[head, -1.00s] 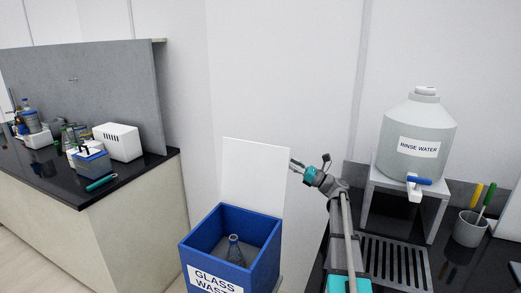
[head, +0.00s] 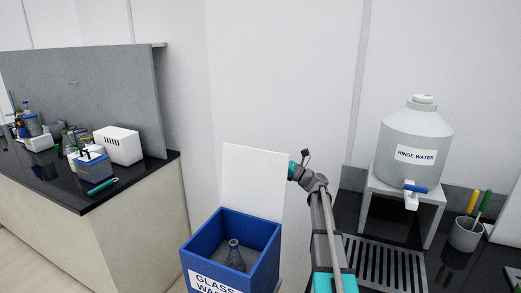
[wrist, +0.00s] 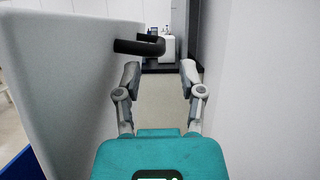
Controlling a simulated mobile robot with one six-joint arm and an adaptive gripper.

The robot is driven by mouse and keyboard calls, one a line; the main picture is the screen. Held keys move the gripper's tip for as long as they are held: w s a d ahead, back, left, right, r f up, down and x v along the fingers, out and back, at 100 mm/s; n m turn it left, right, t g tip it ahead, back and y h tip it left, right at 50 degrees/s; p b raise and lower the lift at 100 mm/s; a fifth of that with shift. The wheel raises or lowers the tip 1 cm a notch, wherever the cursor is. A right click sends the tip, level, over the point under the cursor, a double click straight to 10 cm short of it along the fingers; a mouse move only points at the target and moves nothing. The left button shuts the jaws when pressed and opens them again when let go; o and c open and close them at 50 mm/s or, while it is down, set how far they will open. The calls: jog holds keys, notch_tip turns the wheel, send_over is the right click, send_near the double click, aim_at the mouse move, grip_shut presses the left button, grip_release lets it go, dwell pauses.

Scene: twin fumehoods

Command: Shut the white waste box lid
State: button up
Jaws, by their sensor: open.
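The waste box (head: 262,262) is blue with a GLASS WASTE label and stands open at the bottom centre of the head view. Its white lid (head: 252,185) stands upright at the back edge of the box. My gripper (head: 299,168) is at the lid's right edge, partly hidden behind it. In the wrist view the lid (wrist: 65,85) fills the left side, and a black bar-like handle (wrist: 140,46) sticks out from it near the left fingertip. My gripper (wrist: 160,72) is open with nothing between the fingers. I cannot tell whether a finger touches the lid.
A glass flask (head: 235,257) is inside the box. A rinse water carboy (head: 412,145) stands on a grey stand to the right, near a cup (head: 466,235) and a slotted drain (head: 385,262). A black-topped bench (head: 60,185) is at left.

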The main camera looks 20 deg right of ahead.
aim_at(261, 152)
jog(key=shift+p+x, duration=0.85)
jog(key=shift+x, duration=2)
grip_shut()
